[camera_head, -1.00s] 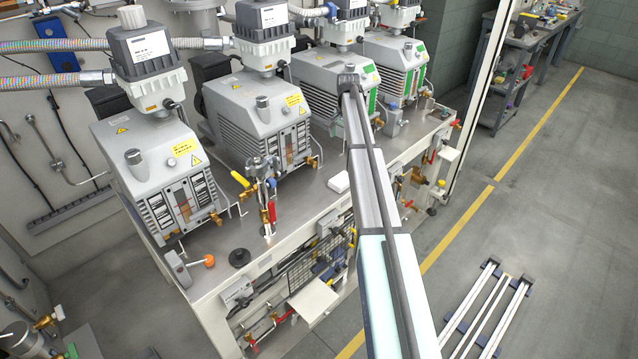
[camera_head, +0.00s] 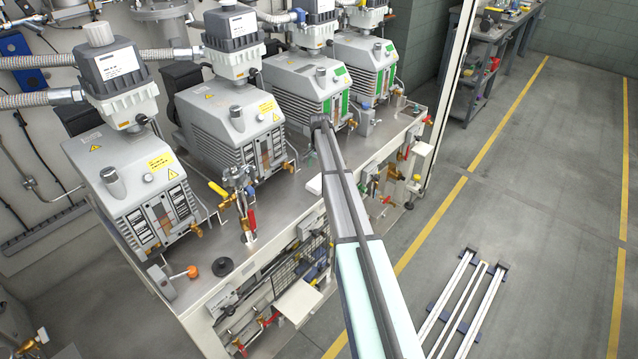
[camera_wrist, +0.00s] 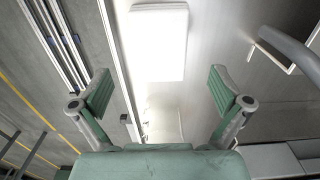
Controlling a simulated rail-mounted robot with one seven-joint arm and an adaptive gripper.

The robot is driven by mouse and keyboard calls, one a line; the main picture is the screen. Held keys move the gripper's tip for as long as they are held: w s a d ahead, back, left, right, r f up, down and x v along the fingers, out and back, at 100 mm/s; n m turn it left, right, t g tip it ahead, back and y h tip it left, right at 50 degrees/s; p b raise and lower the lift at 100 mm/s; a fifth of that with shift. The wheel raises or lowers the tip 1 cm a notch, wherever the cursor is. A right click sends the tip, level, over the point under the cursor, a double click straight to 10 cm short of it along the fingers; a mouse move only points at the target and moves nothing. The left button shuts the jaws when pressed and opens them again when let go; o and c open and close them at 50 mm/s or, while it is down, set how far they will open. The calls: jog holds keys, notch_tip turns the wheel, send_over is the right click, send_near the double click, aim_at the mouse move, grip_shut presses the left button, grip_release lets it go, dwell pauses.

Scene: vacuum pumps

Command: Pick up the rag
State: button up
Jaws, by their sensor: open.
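The rag (camera_wrist: 158,42) is a white, flat rectangular piece on the metal bench top (camera_wrist: 205,30). In the wrist view it lies at the top middle, brightly lit, beyond my fingertips. In the head view the rag (camera_head: 314,184) is a small white patch at the bench's front edge, just left of my arm and partly hidden by it. My gripper (camera_wrist: 160,91) is open, with its two green-padded fingers wide apart and nothing between them. The gap between fingers and rag is hard to judge. In the head view my gripper cannot be made out at the arm's far end.
Several grey vacuum pumps (camera_head: 235,125) stand along the bench behind the rag. A valve with red and yellow handles (camera_head: 240,200) stands left of it. A curved grey pipe or handle (camera_wrist: 288,52) is at the wrist view's right. White rails (camera_head: 462,305) lie on open floor.

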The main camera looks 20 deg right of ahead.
aim_at(319, 181)
jog(key=shift+a+f+p, duration=0.1)
jog(key=shift+f+p, duration=1.2)
jog(key=shift+f, duration=1.4)
jog(key=c, duration=1.1)
